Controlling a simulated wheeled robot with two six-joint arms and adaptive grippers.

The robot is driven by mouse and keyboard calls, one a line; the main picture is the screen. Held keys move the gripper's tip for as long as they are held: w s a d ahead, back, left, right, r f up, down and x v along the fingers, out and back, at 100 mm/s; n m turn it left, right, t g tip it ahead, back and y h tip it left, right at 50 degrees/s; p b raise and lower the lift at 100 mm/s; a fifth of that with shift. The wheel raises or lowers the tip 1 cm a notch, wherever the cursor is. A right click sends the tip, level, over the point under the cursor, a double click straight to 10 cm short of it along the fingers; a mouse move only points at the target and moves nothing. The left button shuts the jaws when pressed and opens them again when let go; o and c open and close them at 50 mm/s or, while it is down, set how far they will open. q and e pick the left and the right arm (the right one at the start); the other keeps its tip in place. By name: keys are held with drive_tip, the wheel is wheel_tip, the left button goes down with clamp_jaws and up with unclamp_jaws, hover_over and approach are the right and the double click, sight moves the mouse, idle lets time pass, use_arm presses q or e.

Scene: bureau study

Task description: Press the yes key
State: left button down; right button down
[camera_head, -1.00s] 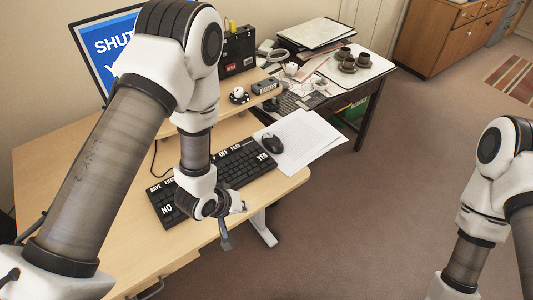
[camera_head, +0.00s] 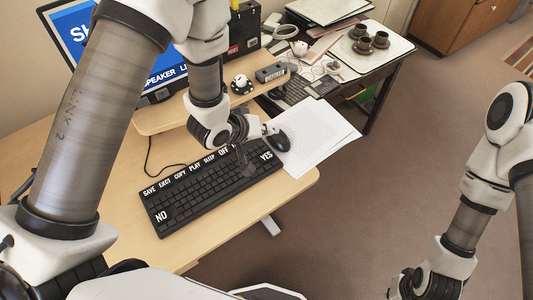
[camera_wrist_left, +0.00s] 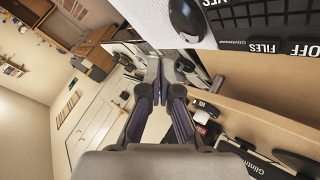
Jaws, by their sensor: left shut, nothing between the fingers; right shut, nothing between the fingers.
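The black keyboard (camera_head: 208,188) lies on the wooden desk, with white-lettered keys along its top row. The YES key (camera_head: 267,156) is at its right end, and it also shows at the top edge of the left wrist view (camera_wrist_left: 208,4). The NO key (camera_head: 161,216) is at the left end.
A black mouse (camera_head: 279,141) and white paper (camera_head: 318,140) lie right of the keyboard. A raised wooden shelf (camera_head: 165,117) with a monitor (camera_head: 75,30) stands behind it. A tray (camera_head: 385,52) with brown cups is on the side table. The desk in front is clear.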

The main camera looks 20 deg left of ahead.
sight(265, 157)
use_arm(q)
drive_tip(key=f+b, duration=0.7)
drive_tip(key=f, duration=0.1)
drive_tip(key=shift+w+f, duration=0.25)
drive_tip(key=shift+f+b, duration=0.25)
drive_tip(key=shift+b, duration=0.1)
idle(0.8)
drive_tip(key=shift+f, duration=0.4)
drive_tip(key=shift+s+f+b, duration=0.1)
drive_tip(key=shift+f+b, duration=0.2)
drive_tip(key=shift+f, duration=0.15)
idle(0.4)
drive_tip(key=shift+r+p, duration=0.9)
drive_tip(key=shift+p, duration=0.05)
wheel_tip(265, 157, up, 5)
drive_tip(key=p, duration=0.4)
drive_tip(key=shift+p, duration=0.4)
